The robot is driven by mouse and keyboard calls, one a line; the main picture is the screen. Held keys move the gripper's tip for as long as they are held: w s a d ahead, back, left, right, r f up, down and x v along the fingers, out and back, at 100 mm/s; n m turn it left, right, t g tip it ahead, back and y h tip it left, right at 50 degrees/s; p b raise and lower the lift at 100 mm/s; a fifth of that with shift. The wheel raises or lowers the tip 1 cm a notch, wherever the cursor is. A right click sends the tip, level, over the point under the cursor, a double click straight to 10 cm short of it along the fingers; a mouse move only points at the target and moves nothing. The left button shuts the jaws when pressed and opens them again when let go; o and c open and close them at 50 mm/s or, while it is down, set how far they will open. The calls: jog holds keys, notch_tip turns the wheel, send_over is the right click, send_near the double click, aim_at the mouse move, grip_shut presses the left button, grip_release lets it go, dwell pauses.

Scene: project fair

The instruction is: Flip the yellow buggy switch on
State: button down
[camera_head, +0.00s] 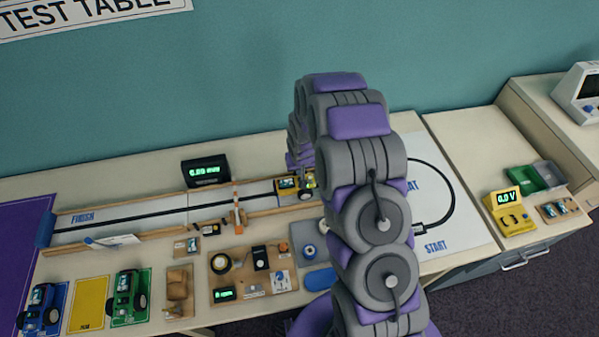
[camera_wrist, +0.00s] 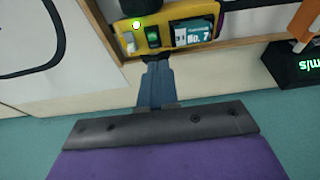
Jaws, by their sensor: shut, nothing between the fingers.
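In the head view the yellow buggy (camera_head: 289,185) sits at the right end of the wood-railed track, partly hidden by my arm. My gripper (camera_wrist: 157,63) is shut and empty, its tips at the buggy's near side just below the switch-like part. I cannot tell whether they touch or which way the switch is set.
A wooden rail (camera_wrist: 236,44) runs beside the buggy. An orange-and-white gate post (camera_head: 238,212) and a black speed display (camera_head: 206,171) stand left of it. A green buggy (camera_head: 128,297), a blue buggy (camera_head: 43,308) and a component board (camera_head: 231,281) are in front.

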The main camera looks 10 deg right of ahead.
jog(key=s+r, duration=0.5)
jog(key=r, duration=0.2)
jog(key=shift+s+r+p, duration=0.25)
jog(key=shift+r+p, duration=0.1)
jog(key=s+d+r+g+b, duration=0.1)
jog(key=s+r+g+b, duration=0.15)
jog(key=s+r, duration=1.25)
jog(key=s+r+g, duration=0.1)
jog(key=s+r, duration=0.1)
jog(key=s, duration=0.9)
jog(key=s+r+g, duration=0.1)
jog(key=s+r, duration=0.2)
jog(key=s, duration=0.8)
jog(key=shift+a+r+g, duration=0.3)
jog(key=shift+a+g, duration=0.05)
